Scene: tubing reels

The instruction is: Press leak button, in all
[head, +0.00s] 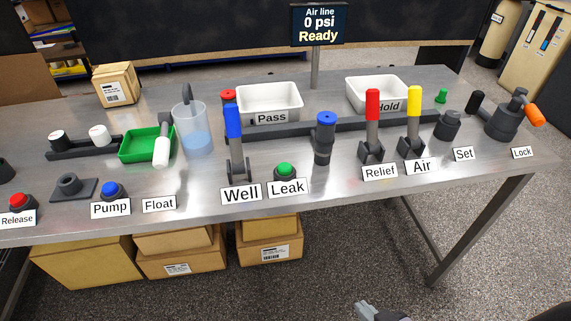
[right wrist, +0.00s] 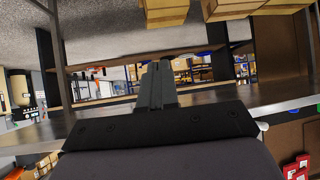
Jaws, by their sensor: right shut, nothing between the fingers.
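The leak button (head: 285,171) is a green dome on a dark base, standing on the metal table behind the "Leak" label (head: 288,187). Nothing touches it in the head view. My right gripper (head: 372,308) shows at the bottom edge of the head view, below and to the right of the button, in front of the table and well apart from it. In the right wrist view its fingers (right wrist: 157,85) are shut together and empty. The button cannot be made out in the right wrist view. My left gripper is not in view.
The blue-handled Well lever (head: 233,122) stands just left of the button, and a blue-topped dark post (head: 324,135) stands behind right. Red Relief (head: 372,105) and yellow Air (head: 413,103) levers are farther right. A display (head: 319,24) reads "Air line 0 psi Ready".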

